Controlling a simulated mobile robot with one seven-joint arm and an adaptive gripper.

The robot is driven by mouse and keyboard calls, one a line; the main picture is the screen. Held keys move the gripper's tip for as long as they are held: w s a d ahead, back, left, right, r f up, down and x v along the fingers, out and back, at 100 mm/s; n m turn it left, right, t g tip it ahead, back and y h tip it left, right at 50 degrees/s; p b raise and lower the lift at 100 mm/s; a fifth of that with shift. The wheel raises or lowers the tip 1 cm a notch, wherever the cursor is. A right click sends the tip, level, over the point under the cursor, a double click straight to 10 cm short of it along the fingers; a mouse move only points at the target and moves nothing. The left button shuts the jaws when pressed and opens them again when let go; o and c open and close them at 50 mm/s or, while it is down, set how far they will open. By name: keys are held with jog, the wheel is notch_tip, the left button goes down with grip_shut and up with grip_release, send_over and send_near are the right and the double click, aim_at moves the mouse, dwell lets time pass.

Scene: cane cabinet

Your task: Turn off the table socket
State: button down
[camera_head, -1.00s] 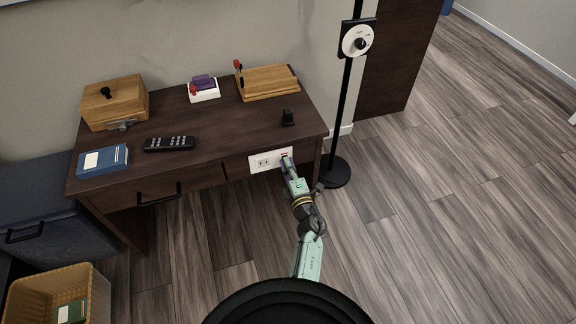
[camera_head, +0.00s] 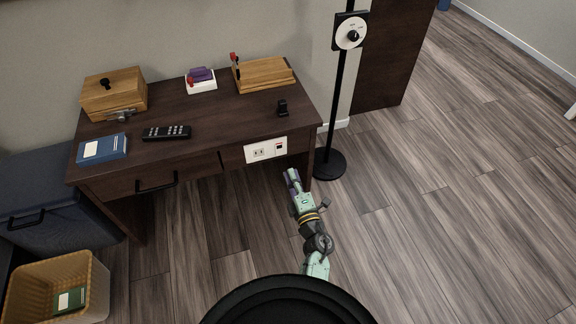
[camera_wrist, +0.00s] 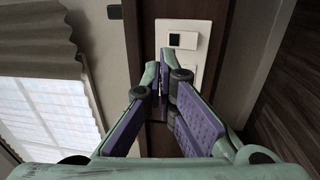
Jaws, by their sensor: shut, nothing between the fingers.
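The table socket (camera_head: 265,149) is a white plate on the front of the dark wooden desk, near its right end. It has outlets on its left part and a small dark switch with a reddish mark (camera_head: 279,147) on its right part. In the wrist view the white plate (camera_wrist: 183,59) shows beyond the fingers, with a dark switch square on it (camera_wrist: 183,40). My gripper (camera_head: 291,172) is in front of and below the plate's right end, apart from it. Its purple-padded fingers (camera_wrist: 163,75) are shut and empty. The lower part of the plate is partly hidden by the fingers.
A black stand (camera_head: 330,164) stands right of the desk. Floor to the right is clear.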

jog(key=shift+s+d+r, duration=0.1)
jog(key=shift+s+d, duration=0.15)
jog(key=shift+s, duration=0.4)
jog(key=shift+s+d+r, duration=0.1)
jog(key=shift+s+d, duration=0.1)
jog(key=shift+s, duration=0.45)
